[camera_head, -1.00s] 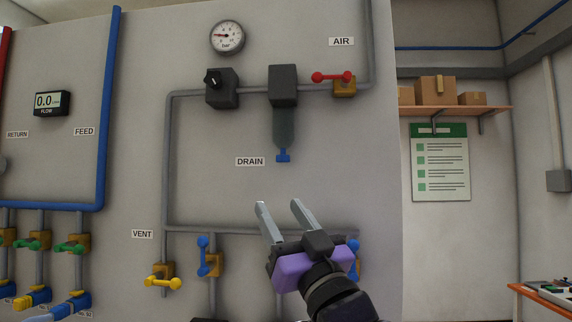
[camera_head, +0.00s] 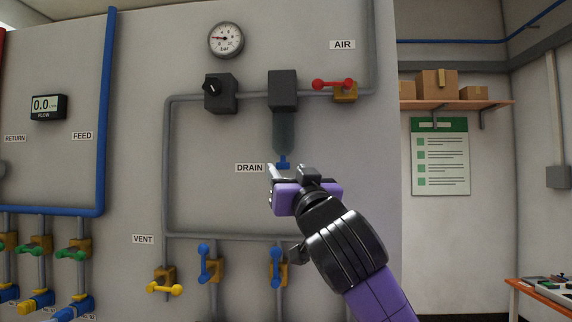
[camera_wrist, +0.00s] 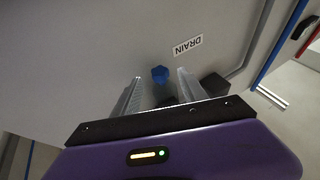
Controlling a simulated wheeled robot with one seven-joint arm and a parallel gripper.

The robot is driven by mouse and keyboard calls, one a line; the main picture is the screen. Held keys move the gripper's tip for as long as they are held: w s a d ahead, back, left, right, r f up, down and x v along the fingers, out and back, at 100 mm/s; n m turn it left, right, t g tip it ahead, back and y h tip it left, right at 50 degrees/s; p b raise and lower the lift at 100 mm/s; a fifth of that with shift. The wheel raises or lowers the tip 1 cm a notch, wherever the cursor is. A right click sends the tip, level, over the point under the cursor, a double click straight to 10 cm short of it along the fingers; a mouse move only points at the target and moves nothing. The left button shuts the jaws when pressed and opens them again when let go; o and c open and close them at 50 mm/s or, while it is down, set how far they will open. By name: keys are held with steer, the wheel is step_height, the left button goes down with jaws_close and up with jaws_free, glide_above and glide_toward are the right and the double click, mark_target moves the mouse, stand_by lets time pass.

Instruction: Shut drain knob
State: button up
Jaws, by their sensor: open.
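The drain knob (camera_head: 283,164) is a small blue piece at the bottom of the dark translucent bowl (camera_head: 283,130), beside the DRAIN label (camera_head: 250,168). In the wrist view the blue knob (camera_wrist: 160,74) shows just beyond the fingertips, roughly between them. My gripper (camera_head: 276,172) is close below the knob in the head view, its fingers pointing at the wall. In the wrist view my gripper (camera_wrist: 160,78) is open, with nothing between its fingers. I cannot tell the exact gap between the fingertips and the knob.
A red AIR lever (camera_head: 333,84) is up to the right, and a dark regulator (camera_head: 220,93) is up to the left. Blue levers (camera_head: 277,268) and a yellow VENT lever (camera_head: 164,288) are below. The panel around the knob is mostly bare.

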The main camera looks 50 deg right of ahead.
steer(key=shift+x, duration=1)
steer(key=shift+c, duration=0.2)
jaws_close()
